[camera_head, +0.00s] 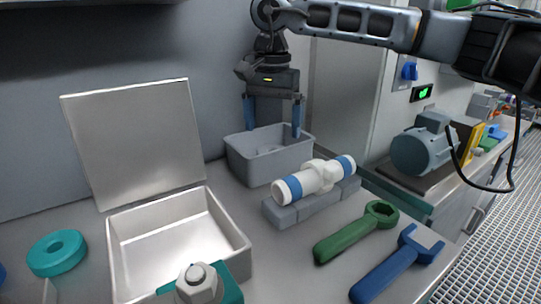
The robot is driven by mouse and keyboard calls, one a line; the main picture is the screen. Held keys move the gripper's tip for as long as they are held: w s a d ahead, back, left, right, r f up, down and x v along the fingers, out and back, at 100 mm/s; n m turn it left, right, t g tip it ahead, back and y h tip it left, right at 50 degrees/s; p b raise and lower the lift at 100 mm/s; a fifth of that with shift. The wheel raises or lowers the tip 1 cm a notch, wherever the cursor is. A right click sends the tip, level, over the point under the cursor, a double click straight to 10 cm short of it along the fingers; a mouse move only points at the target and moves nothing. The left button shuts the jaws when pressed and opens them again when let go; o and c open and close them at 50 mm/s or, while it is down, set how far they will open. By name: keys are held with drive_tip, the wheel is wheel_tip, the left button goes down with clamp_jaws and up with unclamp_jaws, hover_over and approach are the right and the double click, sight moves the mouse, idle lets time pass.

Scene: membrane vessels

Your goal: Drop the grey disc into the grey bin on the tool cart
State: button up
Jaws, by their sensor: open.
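The grey bin (250,168) stands at the back of the grey worktop, against the wall. My gripper (273,122) hangs above the bin, pointing down, with its two blue fingers spread apart and nothing between them. The finger on the right reaches down to about the bin's rim in the picture. A small pale grey shape (268,150) shows low inside the bin; it may be the grey disc, but it is too small and too low in contrast to tell. No other grey disc shows.
A white and blue pipe fitting (315,180) rests on grey blocks in front of the bin. A green wrench (355,232) and a blue wrench (398,264) lie at right. An open-lidded white box (240,238), a teal ring (57,253) and a teal-based bolt part (200,284) are at left.

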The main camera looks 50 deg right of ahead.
drive_tip(key=shift+r, duration=0.1)
wheel_tip(320, 180, up, 8)
drive_tip(key=shift+p, duration=0.35)
idle(0.4)
